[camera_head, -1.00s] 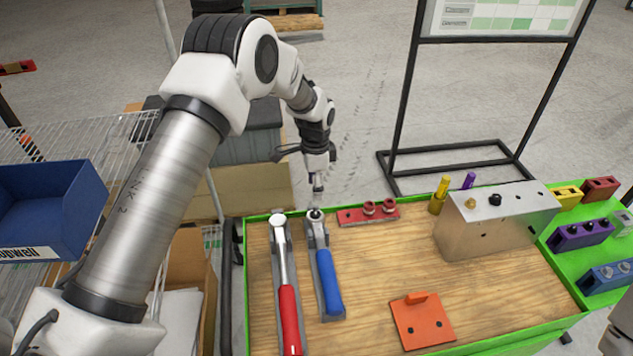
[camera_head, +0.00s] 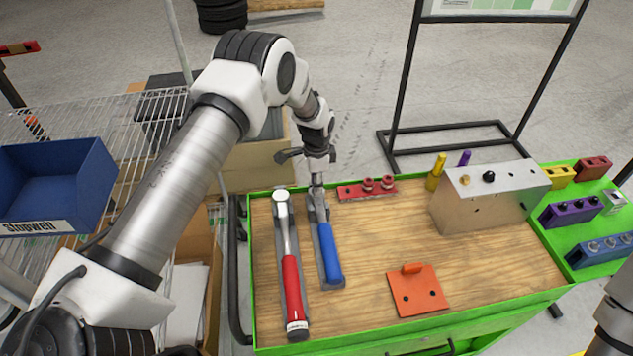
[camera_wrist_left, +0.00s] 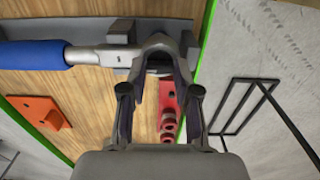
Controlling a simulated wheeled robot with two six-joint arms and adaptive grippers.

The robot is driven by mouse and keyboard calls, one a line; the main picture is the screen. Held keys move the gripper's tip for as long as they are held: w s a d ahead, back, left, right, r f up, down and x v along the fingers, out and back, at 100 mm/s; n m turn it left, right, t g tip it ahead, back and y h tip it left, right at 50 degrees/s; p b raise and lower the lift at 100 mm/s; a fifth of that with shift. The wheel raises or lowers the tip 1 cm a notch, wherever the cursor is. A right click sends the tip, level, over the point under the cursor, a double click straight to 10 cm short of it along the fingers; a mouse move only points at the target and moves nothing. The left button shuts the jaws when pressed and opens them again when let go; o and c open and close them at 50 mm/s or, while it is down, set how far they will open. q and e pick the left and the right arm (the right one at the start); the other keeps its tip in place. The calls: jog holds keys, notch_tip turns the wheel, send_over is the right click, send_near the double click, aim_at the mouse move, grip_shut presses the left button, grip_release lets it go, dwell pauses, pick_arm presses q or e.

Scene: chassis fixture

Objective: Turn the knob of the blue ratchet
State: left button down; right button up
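The blue ratchet (camera_head: 329,255) lies on the wooden top, its blue handle towards me and its grey head at the far end. In the left wrist view, its blue handle (camera_wrist_left: 32,54) is at the upper left and its head is at top centre. My left gripper (camera_head: 317,187) points down at the ratchet's head. In the wrist view, its two fingers (camera_wrist_left: 160,68) reach to the head, one on each side. The knob is hidden there, and I cannot tell whether the fingers grip it. My right gripper is out of view.
A red-handled ratchet (camera_head: 291,283) lies close to the left of the blue one. A red block (camera_head: 352,192) lies just right of the head. An orange plate (camera_head: 417,292) and a metal box (camera_head: 484,208) stand further right. The middle of the wooden top (camera_head: 375,240) is clear.

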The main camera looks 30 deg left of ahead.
pick_arm(q)
jog(key=shift+f+n, duration=0.15)
jog(key=shift+n, duration=0.15)
jog(key=n+b, duration=0.1)
jog(key=n, duration=0.1)
jog(key=shift+s+f+n+b, duration=0.1)
jog(key=shift+n+b, duration=0.3)
jog(key=n+b, duration=0.1)
jog(key=n, duration=0.8)
jog(key=shift+n+b, duration=0.4)
jog(key=n, duration=0.4)
jog(key=shift+n, duration=0.4)
